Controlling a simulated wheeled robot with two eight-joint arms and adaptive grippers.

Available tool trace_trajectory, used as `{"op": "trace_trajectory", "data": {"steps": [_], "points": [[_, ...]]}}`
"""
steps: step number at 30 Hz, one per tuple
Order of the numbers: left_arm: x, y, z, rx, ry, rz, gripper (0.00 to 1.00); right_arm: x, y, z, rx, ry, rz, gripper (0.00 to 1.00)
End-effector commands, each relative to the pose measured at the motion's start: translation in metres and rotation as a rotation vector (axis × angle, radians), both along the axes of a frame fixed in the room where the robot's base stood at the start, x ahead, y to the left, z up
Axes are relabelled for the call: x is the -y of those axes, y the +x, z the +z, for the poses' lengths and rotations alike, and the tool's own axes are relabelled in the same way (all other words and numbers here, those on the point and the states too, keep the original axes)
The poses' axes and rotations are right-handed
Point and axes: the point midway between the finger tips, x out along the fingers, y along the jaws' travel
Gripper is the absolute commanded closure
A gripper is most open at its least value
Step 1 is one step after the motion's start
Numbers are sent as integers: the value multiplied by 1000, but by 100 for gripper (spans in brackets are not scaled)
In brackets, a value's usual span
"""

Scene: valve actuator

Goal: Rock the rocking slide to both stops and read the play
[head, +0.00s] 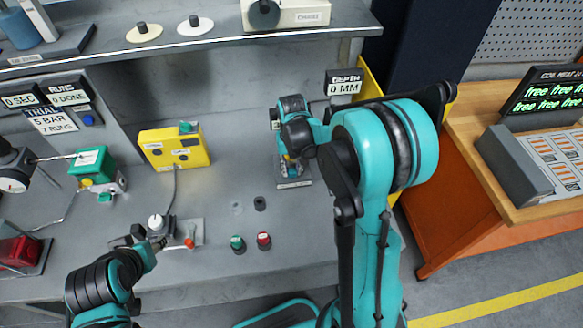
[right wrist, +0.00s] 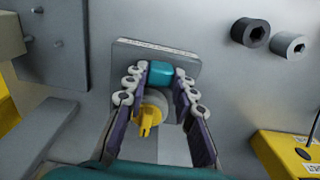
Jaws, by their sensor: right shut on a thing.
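In the right wrist view my right gripper (right wrist: 160,80) has its two padded fingers on either side of a teal block (right wrist: 161,73), which I take to be the rocking slide, and is shut on it. The block stands on a grey plate (right wrist: 135,52), with a yellow knob (right wrist: 149,112) between the fingers. In the head view my right arm hides most of this; the plate's labelled front edge (head: 294,184) shows. My left gripper (head: 158,240) is by a small fixture (head: 190,233) with a white knob and an orange knob; its jaws are too small to read.
A yellow box (head: 174,148) and a green unit (head: 92,168) stand to the left. A green button (head: 237,243) and a red button (head: 263,240) sit near the bench front. A display reads DEPTH 0 MM (head: 345,86).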

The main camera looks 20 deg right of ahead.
Motion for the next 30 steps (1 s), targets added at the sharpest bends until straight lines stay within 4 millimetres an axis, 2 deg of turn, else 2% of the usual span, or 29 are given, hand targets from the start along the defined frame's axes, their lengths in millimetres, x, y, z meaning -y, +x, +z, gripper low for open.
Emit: {"op": "trace_trajectory", "data": {"steps": [30], "points": [[0, 0, -1, 0, 0, 0, 60, 10, -2, 0, 0, 0, 0, 98]]}}
